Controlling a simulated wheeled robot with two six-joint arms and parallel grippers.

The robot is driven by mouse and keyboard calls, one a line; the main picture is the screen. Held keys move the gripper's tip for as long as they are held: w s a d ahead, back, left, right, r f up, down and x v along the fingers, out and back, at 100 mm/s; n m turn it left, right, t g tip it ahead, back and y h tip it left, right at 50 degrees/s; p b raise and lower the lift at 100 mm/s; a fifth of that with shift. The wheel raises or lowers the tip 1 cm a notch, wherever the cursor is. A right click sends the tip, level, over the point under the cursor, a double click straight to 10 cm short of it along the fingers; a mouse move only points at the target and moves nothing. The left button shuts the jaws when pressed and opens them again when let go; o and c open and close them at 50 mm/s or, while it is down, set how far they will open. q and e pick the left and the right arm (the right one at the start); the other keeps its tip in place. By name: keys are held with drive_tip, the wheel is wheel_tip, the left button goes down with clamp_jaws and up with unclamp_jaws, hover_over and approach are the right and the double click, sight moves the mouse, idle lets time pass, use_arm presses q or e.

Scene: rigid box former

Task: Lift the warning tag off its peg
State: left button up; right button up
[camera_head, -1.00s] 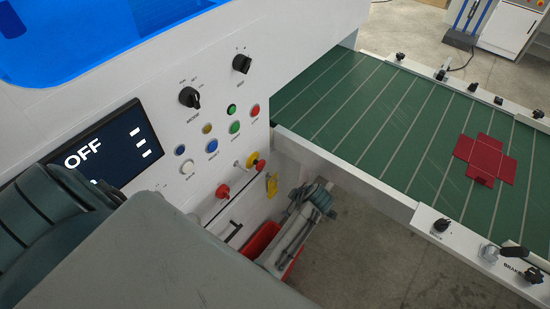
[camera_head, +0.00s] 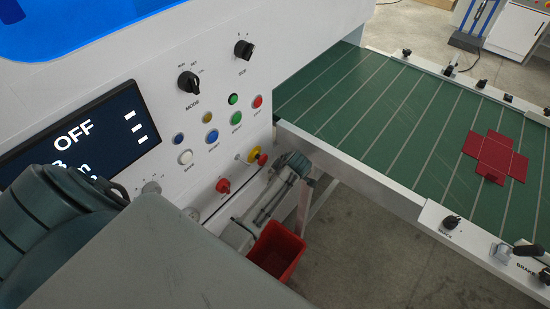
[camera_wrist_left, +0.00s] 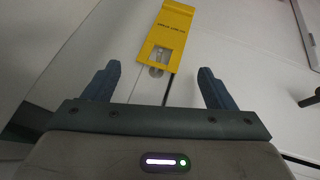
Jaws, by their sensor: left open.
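The yellow warning tag (camera_wrist_left: 174,28) lies against the white machine front in the left wrist view, with dark lettering and a pale opening at its near end. A small pale round part (camera_wrist_left: 156,71), perhaps the peg, shows at that end. How the tag sits on it is unclear. My left gripper (camera_wrist_left: 158,72) is open, its two blue-grey fingers apart on either side of the tag's near end, apparently holding nothing. In the head view the tag is hidden behind a grey arm part, and I cannot make out the left fingertips. My right gripper is not in view.
The white panel has an OFF screen (camera_head: 82,140), a mode knob (camera_head: 188,82), coloured buttons, a red knob (camera_head: 223,185) and a yellow-red knob (camera_head: 256,156). A red bin (camera_head: 277,250) stands below. A green conveyor (camera_head: 390,130) at right carries a red flat blank (camera_head: 495,156).

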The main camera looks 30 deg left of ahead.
use_arm(q)
drive_tip(key=b+x, duration=0.2)
drive_tip(key=x, duration=0.1)
drive_tip(key=shift+w+a+f, duration=0.15)
drive_tip(key=shift+f, duration=0.15)
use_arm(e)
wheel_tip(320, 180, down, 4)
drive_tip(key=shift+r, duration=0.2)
use_arm(q)
drive_tip(key=c, duration=1.3)
